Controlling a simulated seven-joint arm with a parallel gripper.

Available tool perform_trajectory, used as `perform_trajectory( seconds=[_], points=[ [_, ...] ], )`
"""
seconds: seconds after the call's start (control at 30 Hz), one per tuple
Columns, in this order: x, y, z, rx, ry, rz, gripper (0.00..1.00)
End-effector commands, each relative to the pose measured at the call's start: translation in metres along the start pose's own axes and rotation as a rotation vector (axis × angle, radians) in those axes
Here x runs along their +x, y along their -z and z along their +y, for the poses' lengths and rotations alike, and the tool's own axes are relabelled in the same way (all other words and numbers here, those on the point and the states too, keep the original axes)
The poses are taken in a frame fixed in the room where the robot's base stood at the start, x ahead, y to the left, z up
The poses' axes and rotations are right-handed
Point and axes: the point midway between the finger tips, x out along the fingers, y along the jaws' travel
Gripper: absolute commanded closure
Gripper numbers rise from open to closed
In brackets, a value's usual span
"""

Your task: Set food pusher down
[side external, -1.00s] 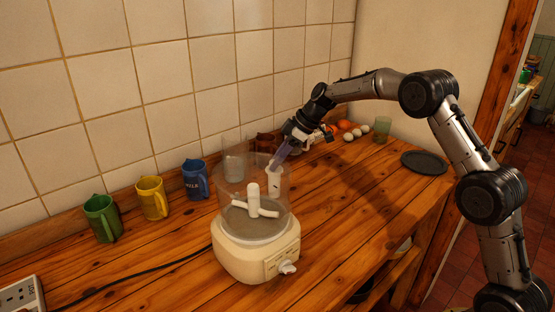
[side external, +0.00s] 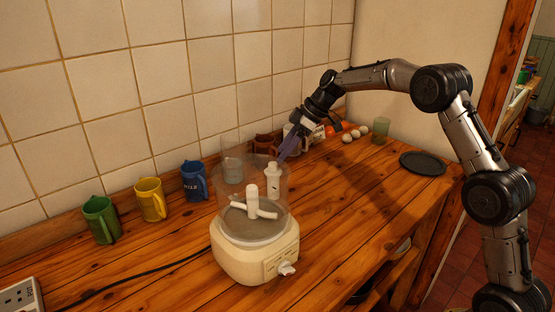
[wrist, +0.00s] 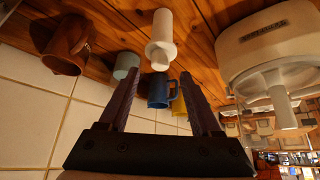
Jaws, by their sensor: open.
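The white food pusher (side external: 273,181) stands upright on the wooden counter, seen partly through the clear bowl of the food processor. It also shows in the wrist view (wrist: 161,38), beyond my fingertips and apart from them. My gripper (side external: 284,154) is open and empty, above the pusher and slightly to its right in the side view. In the wrist view, my two dark fingers (wrist: 161,78) are spread with nothing between them touching.
The cream food processor (side external: 255,255) stands in front of the pusher. Blue (side external: 194,181), yellow (side external: 151,199) and green (side external: 101,219) jugs line the wall. A brown jug (wrist: 68,45) is near my gripper. A dark lid (side external: 424,163) lies right, with clear counter around it.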

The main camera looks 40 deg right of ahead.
Motion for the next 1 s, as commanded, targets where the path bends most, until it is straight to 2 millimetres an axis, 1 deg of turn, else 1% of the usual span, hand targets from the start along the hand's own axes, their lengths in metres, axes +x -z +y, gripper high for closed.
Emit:
perform_trajectory(
  seconds=[0.03, 0.1, 0.2, 0.3, 0.43, 0.67, 0.73, 0.77, 0.87, 0.97, 1.0],
  points=[
    [-0.013, 0.001, 0.001, -0.001, -0.004, 0.002, 0.35],
    [-0.027, 0.0, 0.001, 0.0, -0.003, 0.002, 0.35],
    [-0.046, 0.0, 0.001, -0.002, -0.003, 0.001, 0.35],
    [-0.061, 0.0, 0.001, -0.001, -0.003, 0.001, 0.35],
    [-0.073, 0.0, 0.0, -0.001, -0.002, 0.001, 0.35],
    [-0.079, 0.0, -0.001, 0.0, 0.001, -0.001, 0.35],
    [-0.082, 0.001, -0.005, 0.007, -0.003, -0.004, 0.35],
    [-0.085, 0.002, -0.009, 0.013, -0.005, -0.007, 0.35],
    [-0.101, 0.004, -0.034, 0.056, -0.024, -0.029, 0.35],
    [-0.124, 0.001, -0.076, 0.131, -0.055, -0.063, 0.35],
    [-0.133, -0.003, -0.095, 0.165, -0.071, -0.077, 0.35]
  ],
)
